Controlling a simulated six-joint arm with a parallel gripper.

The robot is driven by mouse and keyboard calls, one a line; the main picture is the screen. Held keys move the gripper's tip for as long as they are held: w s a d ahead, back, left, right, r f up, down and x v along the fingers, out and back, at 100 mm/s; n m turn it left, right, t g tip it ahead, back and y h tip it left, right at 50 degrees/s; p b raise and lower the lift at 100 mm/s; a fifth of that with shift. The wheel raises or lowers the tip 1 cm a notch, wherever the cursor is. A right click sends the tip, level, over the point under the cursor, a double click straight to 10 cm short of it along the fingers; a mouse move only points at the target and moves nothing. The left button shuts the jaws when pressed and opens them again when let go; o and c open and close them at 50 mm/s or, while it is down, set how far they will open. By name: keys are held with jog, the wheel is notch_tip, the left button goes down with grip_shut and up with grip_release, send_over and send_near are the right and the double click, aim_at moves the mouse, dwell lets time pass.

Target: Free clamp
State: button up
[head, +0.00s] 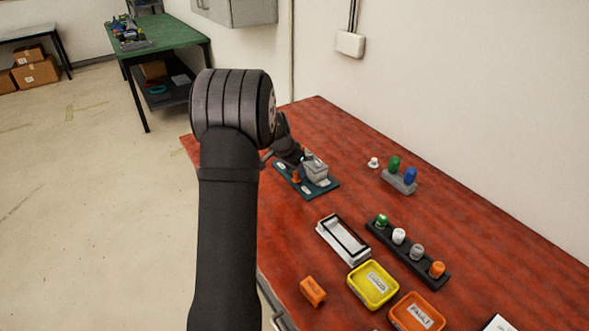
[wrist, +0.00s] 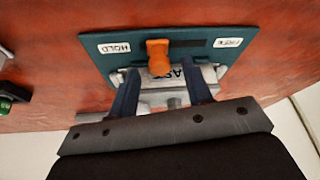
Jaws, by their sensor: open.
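The clamp's teal base plate (head: 325,190) lies on the red table and fills the top of the wrist view (wrist: 100,48). Its labels read HOLD (wrist: 116,48) on the left and, apparently, FREE (wrist: 229,43) on the right. An orange knob (wrist: 158,57) stands between them, nearer HOLD, with a dark slot (wrist: 205,43) showing to its right. A grey block (head: 315,168) with partly hidden lettering sits on the plate. My gripper (wrist: 161,74) is open, its two fingers apart over the block, with the knob between them in the picture. Contact cannot be told.
On the table are a white-rimmed tray (head: 330,232), a dark rack (head: 380,235) with several coloured pegs, a yellow bin (head: 357,290), an orange bin (head: 398,318) and an orange block (head: 313,291). A grey holder (head: 398,184) with green and blue pieces stands near the wall.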

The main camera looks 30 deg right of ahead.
jog(key=shift+d+f, duration=0.1)
jog(key=shift+f, duration=0.1)
grip_shut()
jog(key=shift+w, duration=2.45)
grip_release()
jog(key=shift+w, duration=0.1)
jog(key=shift+r, duration=0.1)
